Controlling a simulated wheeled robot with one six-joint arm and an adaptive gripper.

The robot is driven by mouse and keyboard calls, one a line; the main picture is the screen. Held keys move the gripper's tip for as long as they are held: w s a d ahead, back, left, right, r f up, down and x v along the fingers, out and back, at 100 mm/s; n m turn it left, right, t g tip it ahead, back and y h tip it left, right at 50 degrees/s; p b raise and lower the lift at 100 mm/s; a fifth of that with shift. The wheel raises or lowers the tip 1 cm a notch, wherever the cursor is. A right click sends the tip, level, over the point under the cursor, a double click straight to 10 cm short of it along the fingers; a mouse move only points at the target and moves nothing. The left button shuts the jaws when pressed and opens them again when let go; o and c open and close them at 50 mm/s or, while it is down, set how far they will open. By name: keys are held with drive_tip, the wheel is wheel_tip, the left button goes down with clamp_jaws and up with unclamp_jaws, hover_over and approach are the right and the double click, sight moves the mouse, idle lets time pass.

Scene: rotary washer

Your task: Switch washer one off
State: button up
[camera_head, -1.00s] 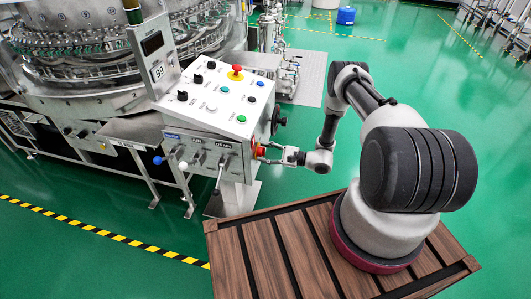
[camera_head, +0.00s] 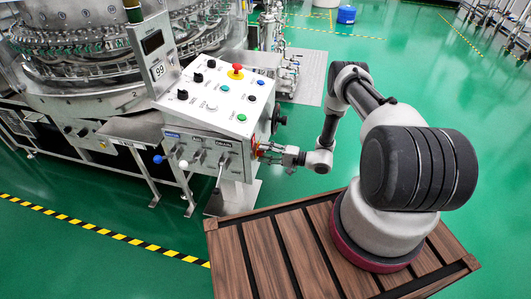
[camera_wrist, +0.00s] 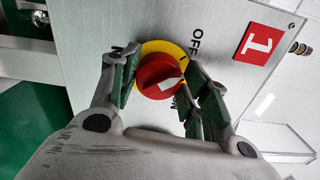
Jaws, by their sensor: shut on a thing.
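In the wrist view, a round red knob (camera_wrist: 153,72) with a white mark sits on a yellow disc (camera_wrist: 168,47) on a metal panel. An OFF label (camera_wrist: 196,40) is above right of it, and a partly hidden label is below right. The white mark lies at the knob's right side; I cannot tell exactly which label it points to. My gripper (camera_wrist: 165,85) is shut on the knob, one finger on each side. A red plate marked 1 (camera_wrist: 259,43) is at upper right. In the head view, my gripper (camera_head: 272,152) is at the right side of the control box (camera_head: 222,120).
The box's top carries several buttons and a red emergency button (camera_head: 236,70) on yellow. Levers with blue and white balls (camera_head: 183,165) stick out in front. A large rotary machine (camera_head: 90,60) stands behind. Green floor (camera_head: 420,75) is clear at the right.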

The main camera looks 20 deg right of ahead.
drive_tip(key=shift+f+n, duration=0.1)
drive_tip(key=shift+n, duration=0.4)
idle(0.3)
drive_tip(key=o, duration=1)
drive_tip(key=v, duration=1.2)
